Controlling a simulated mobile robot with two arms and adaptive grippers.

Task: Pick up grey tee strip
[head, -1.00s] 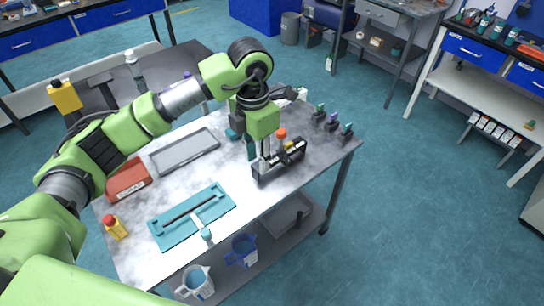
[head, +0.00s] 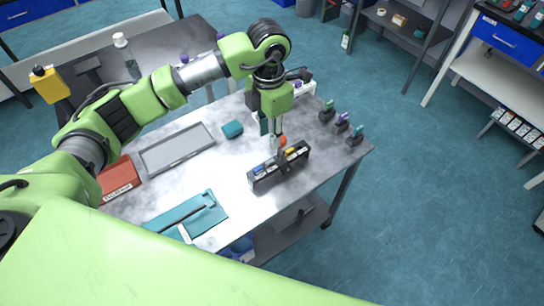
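A long dark grey strip (head: 189,216) lies on a teal mat (head: 215,223) at the table's front left; I take it to be the tee strip, but its profile is too small to confirm. Its near end is hidden by my green body part. My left gripper (head: 278,145) points down over a black rack (head: 264,180), well to the right of and beyond the strip. Its fingers are thin and partly overlap the rack, so I cannot tell their opening or any contact. My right gripper is out of view.
A grey tray (head: 178,151) and a red box (head: 119,178) stand on the left of the table. A teal block (head: 232,129) lies right of the tray. The table's middle is clear.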

